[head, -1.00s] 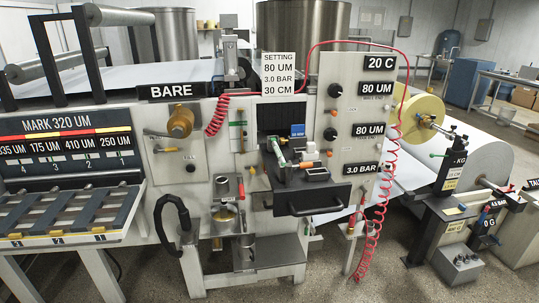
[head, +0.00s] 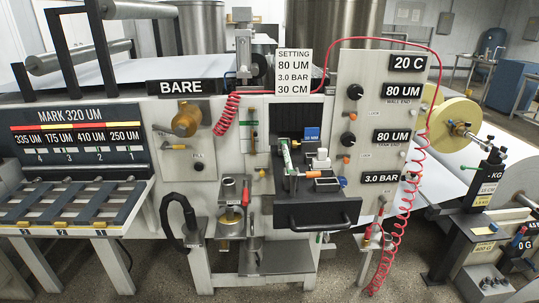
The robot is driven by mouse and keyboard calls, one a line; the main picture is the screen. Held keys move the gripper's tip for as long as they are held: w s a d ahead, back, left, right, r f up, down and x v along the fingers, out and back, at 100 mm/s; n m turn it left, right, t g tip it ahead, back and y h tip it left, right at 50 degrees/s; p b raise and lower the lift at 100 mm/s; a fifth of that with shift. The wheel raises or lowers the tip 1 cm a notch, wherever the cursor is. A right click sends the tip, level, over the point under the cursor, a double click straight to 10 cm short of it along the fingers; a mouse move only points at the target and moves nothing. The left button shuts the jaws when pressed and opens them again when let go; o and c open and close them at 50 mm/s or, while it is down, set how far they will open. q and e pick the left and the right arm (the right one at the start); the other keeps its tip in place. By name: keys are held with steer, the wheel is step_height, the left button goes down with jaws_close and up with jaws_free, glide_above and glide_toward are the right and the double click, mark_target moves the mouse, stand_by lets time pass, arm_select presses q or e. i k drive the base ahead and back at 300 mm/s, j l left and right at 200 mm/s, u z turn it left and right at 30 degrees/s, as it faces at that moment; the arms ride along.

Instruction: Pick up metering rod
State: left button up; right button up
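A sloped rack (head: 14,222) stands at the lower left in the head view. Several long dark bars lie in its slots, with yellow pieces along the front edge; I cannot tell for sure which of them is a metering rod. Behind it a black board (head: 78,142) reads "MARK 320 UM", with labels 335, 175, 410 and 250 UM above slots 4 to 1. Neither of my grippers is in view.
Right of the rack stands the coating machine's white front panel (head: 205,180) with a "BARE" sign (head: 187,87). A dark drawer (head: 318,213) juts out in the middle. A red coiled hose (head: 405,215) hangs at its right. The floor in front is clear.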

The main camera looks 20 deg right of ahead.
mark_target(287, 157)
steer(key=l+u, duration=0.3)
steer(key=l, duration=0.65)
steer(key=l+u, duration=0.35)
steer(key=l, duration=1.3)
steer(key=k+l, duration=0.15)
steer(key=l, duration=0.5)
steer(key=l+u, duration=0.1)
steer(key=l, duration=0.55)
steer(key=k, duration=0.05)
